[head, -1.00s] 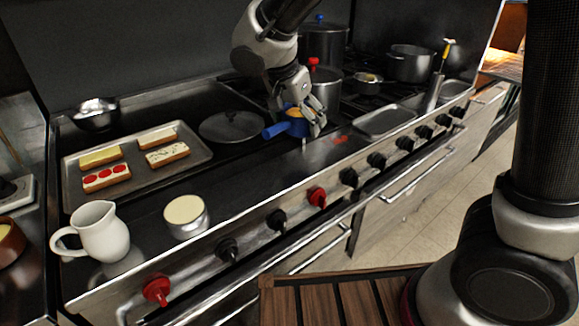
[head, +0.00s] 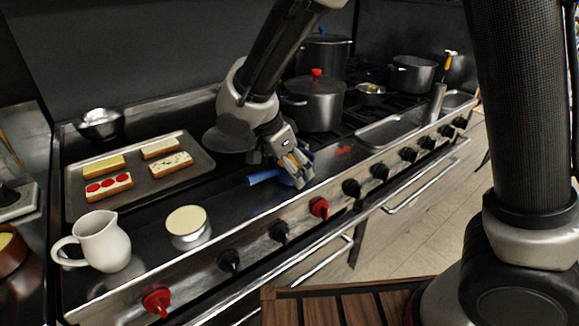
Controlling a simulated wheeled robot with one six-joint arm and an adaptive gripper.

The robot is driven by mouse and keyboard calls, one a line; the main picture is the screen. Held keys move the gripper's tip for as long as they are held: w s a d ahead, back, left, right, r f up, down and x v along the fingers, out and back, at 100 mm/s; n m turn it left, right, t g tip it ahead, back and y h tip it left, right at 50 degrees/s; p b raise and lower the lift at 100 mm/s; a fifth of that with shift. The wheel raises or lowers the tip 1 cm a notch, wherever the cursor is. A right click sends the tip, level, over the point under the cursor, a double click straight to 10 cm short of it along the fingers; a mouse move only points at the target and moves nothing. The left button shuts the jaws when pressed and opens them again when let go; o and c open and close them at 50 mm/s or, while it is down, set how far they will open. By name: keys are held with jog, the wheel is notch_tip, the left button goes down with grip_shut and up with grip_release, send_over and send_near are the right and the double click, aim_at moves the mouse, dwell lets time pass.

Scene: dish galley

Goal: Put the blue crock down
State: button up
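The blue crock (head: 265,177) has a stubby blue handle that points left and some yellow inside. It sits low over the front of the dark steel cooktop, just behind the knob panel. My gripper (head: 292,170) reaches down from above with its fingers around the crock and appears shut on it. The fingers hide most of the crock's body. I cannot tell whether its base touches the surface.
A pale-topped round tin (head: 187,222) and a white jug (head: 100,243) stand to the left. A tray (head: 140,200) of topped breads lies behind them. A lidded steel pot (head: 315,105) stands behind my gripper. Bare cooktop lies between the tin and the crock.

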jog(key=o, duration=1.3)
jog(key=shift+o, duration=0.2)
jog(key=v, duration=1.2)
jog(key=shift+r, duration=0.1)
jog(key=s+d+r+n+y, duration=0.1)
jog(key=d+r+n, duration=0.15)
jog(key=d, duration=0.95)
jog(key=d+r+n+y, duration=0.2)
jog(key=d+r, duration=0.2)
jog(key=d, duration=0.8)
jog(key=s+d+f+n+t, duration=0.1)
jog(key=s+d+n, duration=0.5)
jog(key=s+d, duration=0.6)
jog(key=shift+s+d+f+n+t+y, duration=0.15)
jog(key=shift+s+d+n+t+y, duration=0.2)
jog(key=shift+s+d+t+y, duration=0.1)
